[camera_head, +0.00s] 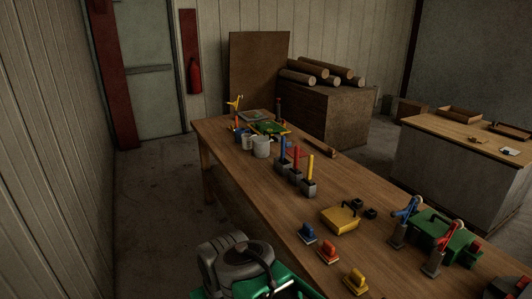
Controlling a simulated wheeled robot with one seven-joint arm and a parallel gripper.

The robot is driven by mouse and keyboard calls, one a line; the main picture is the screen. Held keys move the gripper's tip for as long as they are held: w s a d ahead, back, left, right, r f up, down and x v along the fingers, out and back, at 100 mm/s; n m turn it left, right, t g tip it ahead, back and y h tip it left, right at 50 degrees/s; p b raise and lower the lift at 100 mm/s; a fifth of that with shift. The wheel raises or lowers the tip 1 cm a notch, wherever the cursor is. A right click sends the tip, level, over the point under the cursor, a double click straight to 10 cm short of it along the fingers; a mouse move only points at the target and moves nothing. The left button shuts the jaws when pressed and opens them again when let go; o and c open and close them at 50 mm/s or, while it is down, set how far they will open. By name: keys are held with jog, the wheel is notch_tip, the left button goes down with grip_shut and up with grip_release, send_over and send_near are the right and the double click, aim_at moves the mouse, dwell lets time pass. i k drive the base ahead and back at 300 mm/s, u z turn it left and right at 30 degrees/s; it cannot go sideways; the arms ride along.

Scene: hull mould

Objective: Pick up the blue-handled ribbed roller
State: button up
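A tool with a blue handle and a grey cylinder-like end (402,222) stands at the right part of the long wooden table. It looks like the blue-handled roller, but ribs are too small to make out. A similar tool with a red handle (441,249) stands to its right and nearer, beside a green object (432,228). An upright blue handle on a grey block (283,152) stands farther back, beside red and yellow ones. My gripper's fingers are not in view.
The long wooden table (250,180) also holds a yellow object (341,220), small blue (308,234), red (328,253) and yellow (355,281) hand tools, and a pale pot (261,147). A second bench (440,124) stands at right. The floor left of the table is clear.

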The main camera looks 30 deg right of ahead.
aim_at(284, 138)
jog(key=z, duration=0.35)
jog(key=i, duration=2.9)
jog(key=z, duration=0.75)
